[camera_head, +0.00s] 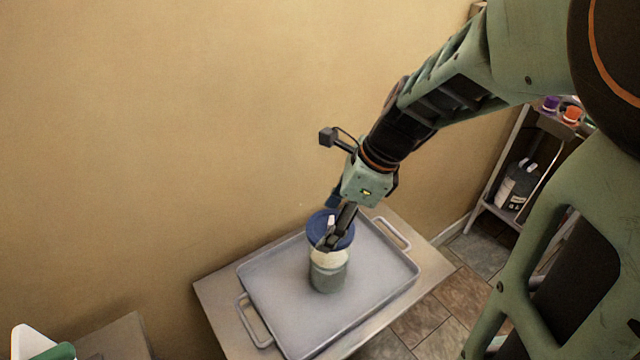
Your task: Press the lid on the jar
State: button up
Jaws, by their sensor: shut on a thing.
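The jar (328,277) stands upright on a grey metal tray (382,290). It has a grey-green lower part and a pale cream band higher up. The blue lid (316,226) is at the jar's top, and a small light knob or tab shows on it. My gripper (333,238) comes down from the upper right and is shut on the lid. The fingers cover part of the lid and its near rim. I cannot tell whether the lid is fully seated on the jar.
The tray has raised rims and two handles, and lies on a small table (428,262) against the beige wall. The tray is clear around the jar. A shelf (500,215) with bottles stands at right. A white and green object (40,345) shows at lower left.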

notch_tip(320, 180, down, 6)
jog(key=b, duration=0.5)
jog(key=shift+f+b, duration=0.15)
jog(key=shift+b, duration=0.25)
jog(key=shift+p, duration=0.45)
dwell(0.9)
jog(key=shift+f, duration=0.15)
dwell(1.6)
jog(key=o, duration=0.9)
jog(key=shift+o, duration=0.5)
